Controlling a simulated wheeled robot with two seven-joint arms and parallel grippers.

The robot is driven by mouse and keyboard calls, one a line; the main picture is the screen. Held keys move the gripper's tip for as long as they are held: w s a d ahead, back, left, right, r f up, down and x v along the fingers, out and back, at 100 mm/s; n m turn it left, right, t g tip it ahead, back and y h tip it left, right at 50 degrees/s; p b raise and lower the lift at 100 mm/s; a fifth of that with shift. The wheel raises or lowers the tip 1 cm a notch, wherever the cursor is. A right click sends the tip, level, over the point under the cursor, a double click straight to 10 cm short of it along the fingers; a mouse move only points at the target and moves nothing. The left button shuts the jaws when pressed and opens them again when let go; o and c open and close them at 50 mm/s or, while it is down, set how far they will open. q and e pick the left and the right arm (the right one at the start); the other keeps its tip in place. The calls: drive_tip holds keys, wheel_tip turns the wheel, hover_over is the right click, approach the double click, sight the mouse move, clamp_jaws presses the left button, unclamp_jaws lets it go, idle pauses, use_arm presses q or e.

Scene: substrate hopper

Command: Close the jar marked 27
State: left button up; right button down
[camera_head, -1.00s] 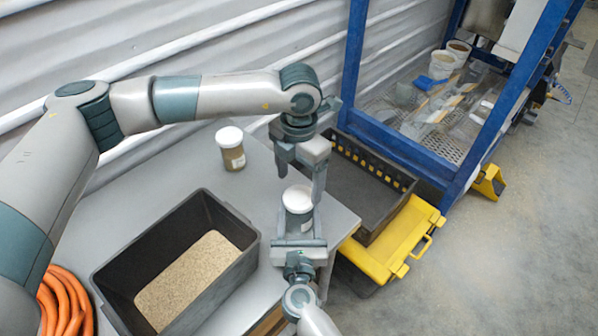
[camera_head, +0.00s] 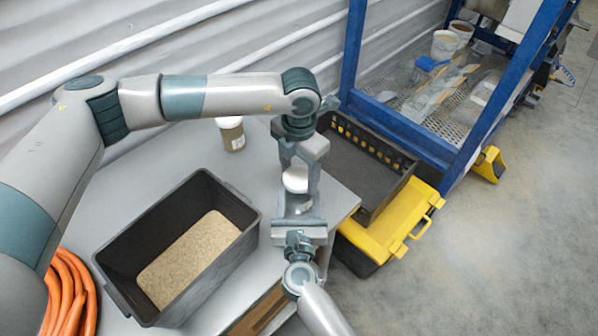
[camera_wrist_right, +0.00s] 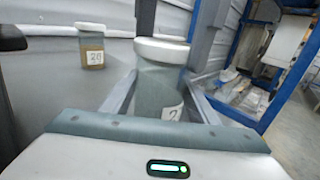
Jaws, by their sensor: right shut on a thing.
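A jar (camera_wrist_right: 158,90) with a white lid (camera_wrist_right: 163,50) resting on its top stands upright between my right gripper's fingers. Its label shows only a first digit 2; the rest is hidden. In the head view its lid (camera_head: 295,181) shows below my left gripper (camera_head: 298,178), which points down with its fingers either side of the lid. I cannot tell whether they touch it. My right gripper (camera_head: 298,212) is shut on the jar's body from the near side. A second lidded jar (camera_head: 232,135), with brown contents, stands behind to the left; its label seems to read 20 (camera_wrist_right: 95,57).
A dark bin (camera_head: 118,275) of grainy substrate stands on the grey table (camera_head: 262,160). A black crate (camera_head: 392,190) and a yellow-lidded box (camera_head: 405,222) are beyond the table's right edge. A blue frame (camera_head: 400,130) stands behind. Orange hose (camera_head: 70,290) lies at lower left.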

use_arm(q)
drive_tip(key=m, duration=0.3)
drive_tip(key=shift+m, duration=0.4)
drive_tip(key=m, duration=0.4)
drive_tip(key=o, duration=1.2)
drive_tip(key=shift+o, duration=0.2)
drive_tip(key=shift+r, duration=0.15)
wheel_tip(320, 180, up, 12)
